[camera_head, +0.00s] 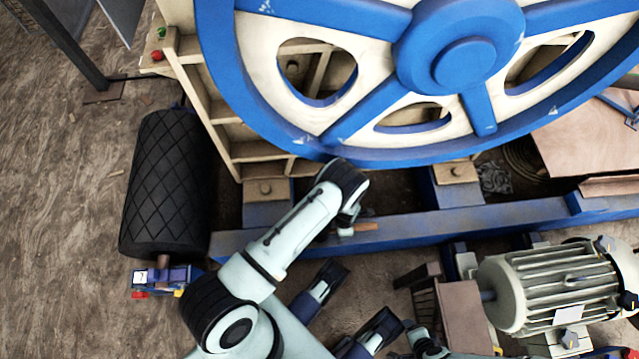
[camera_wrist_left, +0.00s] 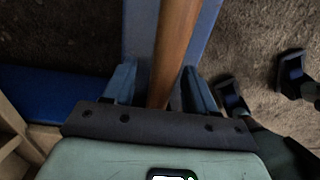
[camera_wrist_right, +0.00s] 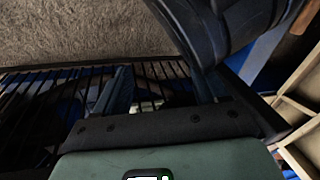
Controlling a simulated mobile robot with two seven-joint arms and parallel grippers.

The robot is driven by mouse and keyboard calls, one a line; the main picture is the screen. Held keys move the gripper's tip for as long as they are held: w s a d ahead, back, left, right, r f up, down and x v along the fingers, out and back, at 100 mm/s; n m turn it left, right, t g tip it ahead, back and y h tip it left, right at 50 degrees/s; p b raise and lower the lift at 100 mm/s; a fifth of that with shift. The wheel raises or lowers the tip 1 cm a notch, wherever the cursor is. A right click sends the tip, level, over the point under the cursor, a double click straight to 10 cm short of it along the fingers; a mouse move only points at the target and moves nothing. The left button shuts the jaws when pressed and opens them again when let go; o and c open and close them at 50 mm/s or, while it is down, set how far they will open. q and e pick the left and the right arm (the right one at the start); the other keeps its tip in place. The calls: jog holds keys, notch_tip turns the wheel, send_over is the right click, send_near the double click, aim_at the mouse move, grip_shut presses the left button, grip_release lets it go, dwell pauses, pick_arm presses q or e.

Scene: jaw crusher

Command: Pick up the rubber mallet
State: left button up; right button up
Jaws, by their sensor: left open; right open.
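The rubber mallet shows only as a brown wooden handle (camera_wrist_left: 174,45) in the left wrist view; its head is not visible there. The handle runs between the two fingers of my open left gripper (camera_wrist_left: 160,85), with a gap at the left finger and close to the right one. In the head view my left gripper (camera_head: 347,222) is over the blue beam, and a short piece of the handle (camera_head: 366,227) sticks out beside it. My right gripper (camera_wrist_right: 163,88) is open, with no mallet between its fingers; I cannot make it out clearly in the head view.
The blue and cream flywheel (camera_head: 330,150) rises just behind my left gripper. The blue beam (camera_head: 420,228) runs below it. A dark grate (camera_wrist_right: 40,110) lies under my right gripper.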

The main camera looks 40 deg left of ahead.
pick_arm(q)
jog(key=shift+d, duration=0.1)
grip_shut()
